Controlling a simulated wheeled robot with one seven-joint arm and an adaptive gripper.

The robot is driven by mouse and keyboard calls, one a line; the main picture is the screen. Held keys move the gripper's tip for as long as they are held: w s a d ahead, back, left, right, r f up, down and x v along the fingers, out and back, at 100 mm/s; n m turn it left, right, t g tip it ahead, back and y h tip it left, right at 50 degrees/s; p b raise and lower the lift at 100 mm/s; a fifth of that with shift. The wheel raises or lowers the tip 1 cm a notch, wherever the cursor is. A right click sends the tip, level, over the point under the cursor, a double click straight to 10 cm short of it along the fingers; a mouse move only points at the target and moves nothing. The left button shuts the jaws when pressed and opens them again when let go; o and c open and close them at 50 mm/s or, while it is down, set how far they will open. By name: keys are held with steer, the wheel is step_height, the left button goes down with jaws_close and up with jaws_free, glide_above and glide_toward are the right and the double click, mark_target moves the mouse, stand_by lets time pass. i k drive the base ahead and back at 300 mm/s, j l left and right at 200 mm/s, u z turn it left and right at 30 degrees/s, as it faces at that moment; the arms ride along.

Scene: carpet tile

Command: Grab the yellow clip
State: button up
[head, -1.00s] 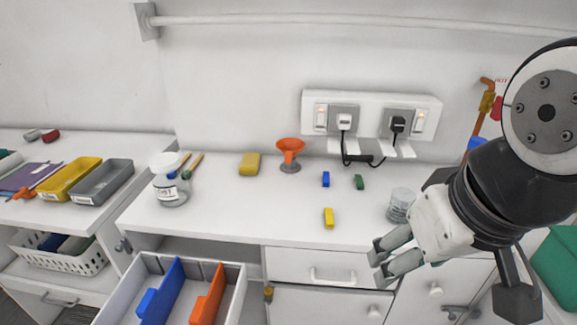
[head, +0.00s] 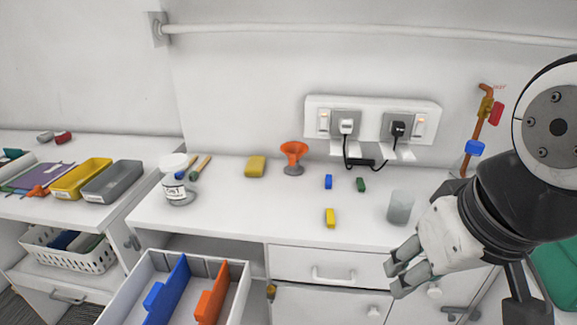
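A small yellow clip (head: 330,217) lies on the white counter near its front edge, left of the glass. My gripper (head: 392,279) is at the lower right, in front of the counter, to the right of the clip and apart from it. Its two fingers point left with a gap between them, and nothing shows between them.
A blue clip (head: 328,182) and a green clip (head: 361,185) lie behind the yellow one. A glass (head: 400,207) stands near my arm. An orange funnel (head: 294,158), yellow sponge (head: 255,166) and labelled jar (head: 176,180) stand further left. An open drawer (head: 240,297) juts out below.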

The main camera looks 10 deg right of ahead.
mark_target(330, 218)
steer(key=j+z, duration=0.1)
steer(key=z, duration=1.2)
steer(key=i+j+z, duration=0.1)
steer(key=j, duration=0.3)
steer(key=i+j, duration=0.1)
steer(key=j, duration=0.35)
steer(key=j+z, duration=0.15)
steer(key=j, duration=0.25)
steer(key=i+j, duration=0.05)
